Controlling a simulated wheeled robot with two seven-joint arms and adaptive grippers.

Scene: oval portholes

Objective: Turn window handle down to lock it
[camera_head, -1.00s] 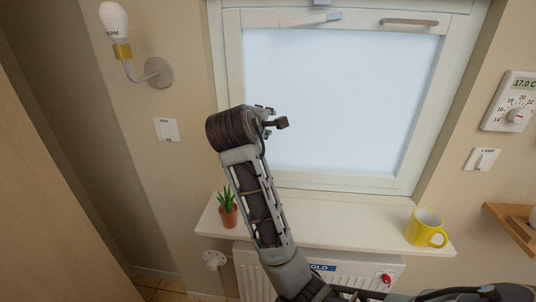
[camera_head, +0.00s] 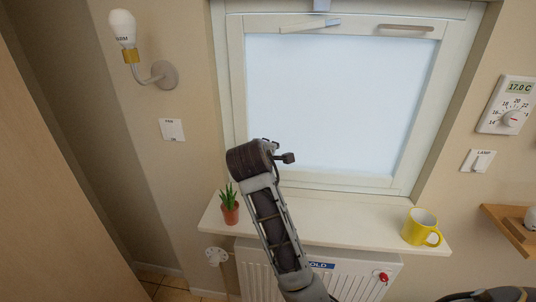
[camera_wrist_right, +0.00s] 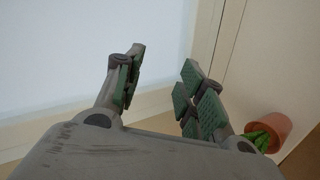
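The window handle (camera_head: 310,24) is a pale lever at the top of the window, left of centre. It lies nearly level, slightly tilted, below a grey block cut by the picture's top edge. An arm, seemingly my right, rises from the bottom centre in the head view. Its end is in front of the lower left part of the window (camera_head: 236,90), well below the handle. Its fingers are not clear there. In the right wrist view my right gripper (camera_wrist_right: 163,75) has its green-padded fingers apart, with nothing between them. My left gripper is not in view.
The sill (camera_head: 330,229) bears a potted plant (camera_head: 230,213) at left and a yellow mug (camera_head: 417,230) at right. A radiator (camera_head: 345,285) is below. A wall lamp (camera_head: 123,30) and switches flank the window.

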